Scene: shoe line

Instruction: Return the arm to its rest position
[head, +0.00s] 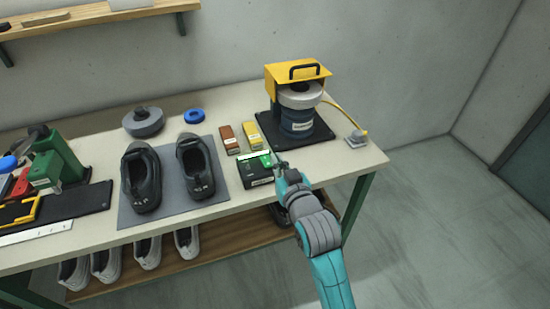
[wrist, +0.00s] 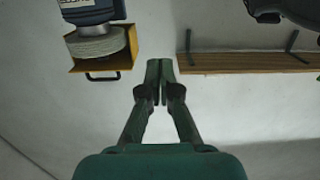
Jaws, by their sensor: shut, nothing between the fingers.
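My gripper (wrist: 159,68) shows in the wrist view with its two dark fingers together and nothing between them. In the head view my gripper (head: 277,163) is at the front right part of the workbench, close to a black box (head: 257,177) with a green and white top. I cannot tell whether it touches the box. My teal arm reaches up to it from the lower right. The wrist view looks toward the wall and appears upside down.
A yellow and blue machine (head: 297,125) stands on a black mat at the back right. Two black shoes (head: 142,178) rest on a grey mat (head: 213,203). A green device (head: 58,155) is at the left. White shoes (head: 147,252) sit on the lower shelf. The floor (head: 440,220) at right is clear.

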